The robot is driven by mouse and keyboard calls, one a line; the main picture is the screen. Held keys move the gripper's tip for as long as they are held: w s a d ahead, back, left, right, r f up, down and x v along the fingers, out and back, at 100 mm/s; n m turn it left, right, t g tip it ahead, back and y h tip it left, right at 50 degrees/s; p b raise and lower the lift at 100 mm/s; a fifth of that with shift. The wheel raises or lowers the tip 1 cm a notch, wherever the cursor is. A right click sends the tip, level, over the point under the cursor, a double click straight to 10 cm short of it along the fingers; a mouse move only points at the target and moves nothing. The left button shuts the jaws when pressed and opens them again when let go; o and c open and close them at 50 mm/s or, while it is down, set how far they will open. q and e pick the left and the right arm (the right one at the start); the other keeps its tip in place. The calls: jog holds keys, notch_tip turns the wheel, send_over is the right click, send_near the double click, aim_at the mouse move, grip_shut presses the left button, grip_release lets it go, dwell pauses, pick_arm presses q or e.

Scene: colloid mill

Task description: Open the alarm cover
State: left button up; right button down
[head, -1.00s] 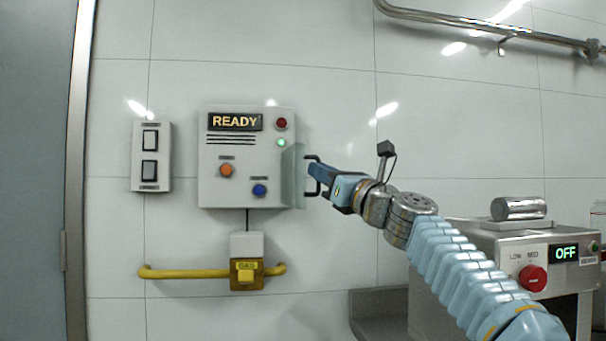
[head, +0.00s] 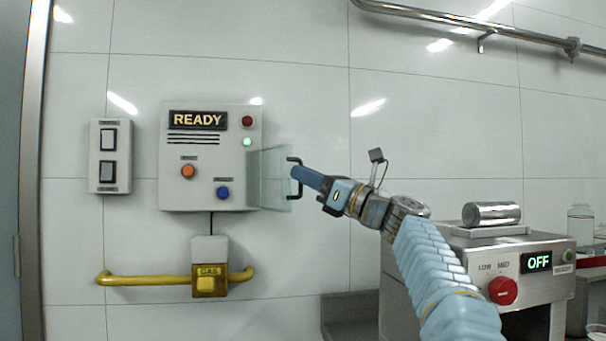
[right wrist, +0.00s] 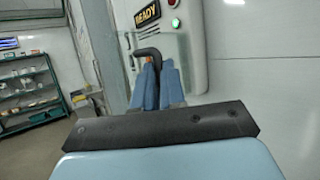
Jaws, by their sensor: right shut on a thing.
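The alarm panel (head: 210,140) is a light grey wall box with a lit READY sign, an orange button, a blue button and red and green lamps. Its clear alarm cover (head: 268,180) is hinged at the panel's right side and stands swung out to the right, with both buttons exposed. My right gripper (head: 299,174) is shut on the cover's black handle (head: 293,162). In the right wrist view the blue fingers (right wrist: 158,88) close on the dark handle (right wrist: 148,53), with the panel (right wrist: 190,35) behind. My left gripper is not in view.
A double switch plate (head: 110,156) is left of the panel. A yellow gas pipe with a valve box (head: 209,283) runs below. The mill (head: 530,262), with an OFF display and red knob (head: 503,291), stands at the lower right. A steel pipe (head: 440,18) crosses the upper wall.

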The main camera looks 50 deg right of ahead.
jog(key=shift+w+d+f, duration=0.15)
jog(key=shift+d+f, duration=0.05)
jog(key=shift+f, duration=0.15)
jog(key=c, duration=1.2)
grip_release()
jog(key=shift+d, duration=0.2)
jog(key=shift+r, duration=0.1)
